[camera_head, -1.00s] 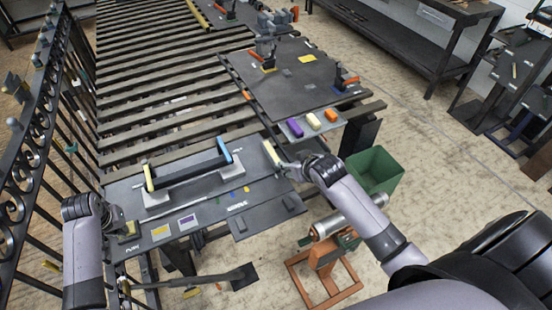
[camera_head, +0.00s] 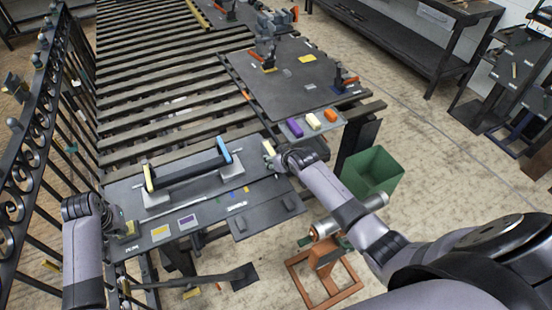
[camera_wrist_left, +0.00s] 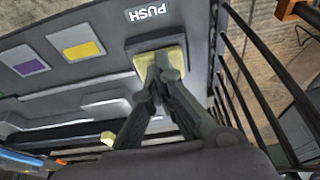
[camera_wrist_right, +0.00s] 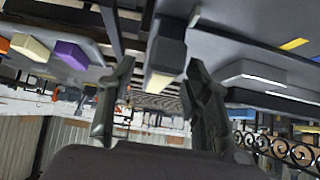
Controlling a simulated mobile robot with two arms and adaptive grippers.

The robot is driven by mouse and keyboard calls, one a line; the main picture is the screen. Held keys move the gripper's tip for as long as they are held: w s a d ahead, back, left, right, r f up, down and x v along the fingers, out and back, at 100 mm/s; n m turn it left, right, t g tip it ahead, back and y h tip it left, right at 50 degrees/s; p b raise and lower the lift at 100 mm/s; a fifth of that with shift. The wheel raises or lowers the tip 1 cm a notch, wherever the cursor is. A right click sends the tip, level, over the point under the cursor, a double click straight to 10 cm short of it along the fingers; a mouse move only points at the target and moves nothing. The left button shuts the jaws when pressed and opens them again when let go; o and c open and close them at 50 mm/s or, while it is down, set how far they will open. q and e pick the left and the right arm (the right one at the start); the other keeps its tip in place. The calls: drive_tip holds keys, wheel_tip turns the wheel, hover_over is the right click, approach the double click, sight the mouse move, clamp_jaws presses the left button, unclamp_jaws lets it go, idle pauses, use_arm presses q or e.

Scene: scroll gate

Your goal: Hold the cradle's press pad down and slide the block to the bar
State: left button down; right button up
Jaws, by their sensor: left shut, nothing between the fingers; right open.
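My left gripper (camera_head: 126,229) is shut at the left end of the dark bench. In the left wrist view its fingertips (camera_wrist_left: 162,75) are over the yellow press pad (camera_wrist_left: 150,60), beside the word PUSH, and seem to touch it. The cradle (camera_head: 180,190) holds a long dark bar (camera_head: 187,169) with a yellow left end and a blue right end. My right gripper (camera_head: 273,157) is open at the bench's right end. In the right wrist view a grey block with a pale yellow face (camera_wrist_right: 162,80) is between or just beyond its open fingers (camera_wrist_right: 158,75); contact is unclear.
Purple (camera_head: 294,128), cream (camera_head: 313,121) and orange (camera_head: 330,115) pieces lie on a side ledge beyond my right gripper. A green bin (camera_head: 372,172) stands at the right. A scroll gate (camera_head: 35,130) stands along the left. Yellow and purple squares mark the bench front.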

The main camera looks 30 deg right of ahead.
drive_tip(key=shift+w+f, duration=0.25)
clamp_jaws()
idle(0.6)
